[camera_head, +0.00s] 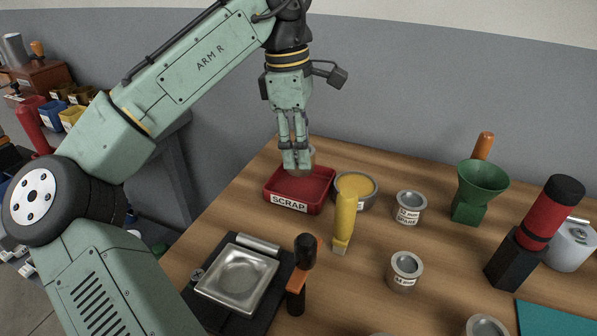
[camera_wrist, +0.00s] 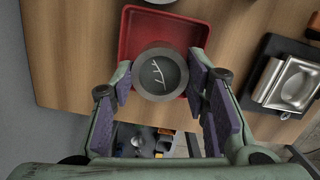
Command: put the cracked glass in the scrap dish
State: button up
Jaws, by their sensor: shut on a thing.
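The cracked glass (camera_wrist: 160,72) is a round grey piece with a pale branching crack on its face. My gripper (camera_head: 297,158) is shut on it, with a finger on each side in the wrist view. In the head view the fingers mostly hide the glass. The scrap dish (camera_head: 291,199) is a square red tray labelled SCRAP, at the table's back left. In the wrist view the glass overlaps the near part of the red dish (camera_wrist: 130,35). I cannot tell whether the glass touches the dish floor.
A round tin with yellow contents (camera_head: 357,190) stands right beside the dish. A scale with a steel pan (camera_head: 238,277) is at front left. Small tins (camera_head: 409,208) and a green funnel (camera_head: 480,185) are to the right.

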jog(key=shift+f, duration=2.35)
jog(key=shift+f, duration=0.1)
jog(key=o, duration=0.9)
jog(key=r, duration=0.4)
jog(key=a+r, duration=0.1)
jog(key=r, duration=0.3)
jog(key=r+p, duration=0.1)
jog(key=r, duration=0.3)
jog(key=shift+w+a+r, duration=0.1)
jog(key=shift+a, duration=0.1)
